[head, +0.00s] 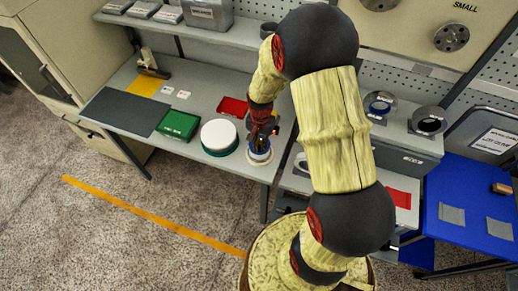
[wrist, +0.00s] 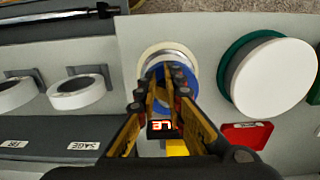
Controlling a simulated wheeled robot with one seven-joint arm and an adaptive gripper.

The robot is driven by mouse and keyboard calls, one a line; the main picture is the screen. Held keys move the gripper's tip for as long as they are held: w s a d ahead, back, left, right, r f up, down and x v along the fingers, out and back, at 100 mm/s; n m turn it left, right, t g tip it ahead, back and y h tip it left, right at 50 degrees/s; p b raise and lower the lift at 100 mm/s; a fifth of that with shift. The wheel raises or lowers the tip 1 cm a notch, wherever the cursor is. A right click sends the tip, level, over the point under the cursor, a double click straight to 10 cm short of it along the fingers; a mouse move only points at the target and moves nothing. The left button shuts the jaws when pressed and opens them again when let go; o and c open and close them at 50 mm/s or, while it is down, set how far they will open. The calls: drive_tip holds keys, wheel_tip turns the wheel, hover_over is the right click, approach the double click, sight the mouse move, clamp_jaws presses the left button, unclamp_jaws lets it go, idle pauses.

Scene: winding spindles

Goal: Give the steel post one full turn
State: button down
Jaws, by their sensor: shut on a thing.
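A round spindle (wrist: 146,66) with a cream base ring, a grey steel rim and blue inside stands near the front edge of the bench. It also shows in the head view (head: 259,157). My gripper (wrist: 166,74) reaches down over its centre, with a finger on either side. The fingers are shut on the steel post, which they and the blue part mostly hide. In the head view my gripper (head: 262,140) points down at the spindle. The post's turn angle cannot be read.
A white-topped round spindle with a green base (head: 219,137) stands close left of my gripper in the head view. A green block (head: 179,125) and red mat (head: 233,107) lie nearby. Ring-shaped holders (head: 429,122) stand on the raised grey unit at right.

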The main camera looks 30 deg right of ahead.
drive_tip(key=shift+w+d, duration=0.25)
drive_tip(key=shift+w, duration=0.3)
idle(0.9)
drive_tip(key=shift+w+a+r, duration=0.1)
drive_tip(key=shift+w+a, duration=0.2)
drive_tip(key=shift+a, duration=0.05)
drive_tip(key=shift+w+a, duration=0.15)
drive_tip(key=shift+w, duration=0.05)
drive_tip(key=shift+w+a+r, duration=0.1)
drive_tip(key=shift+w+r, duration=0.05)
drive_tip(key=shift+w, duration=0.2)
idle(0.4)
drive_tip(key=shift+a+r, duration=0.1)
drive_tip(key=shift+a, duration=0.15)
drive_tip(key=shift+s+r+p, duration=0.15)
drive_tip(key=shift+r+p, duration=0.9)
drive_tip(key=shift+r, duration=0.35)
drive_tip(key=shift+s+r+p, duration=0.1)
drive_tip(key=shift+r+p, duration=0.95)
drive_tip(key=shift+r, duration=0.3)
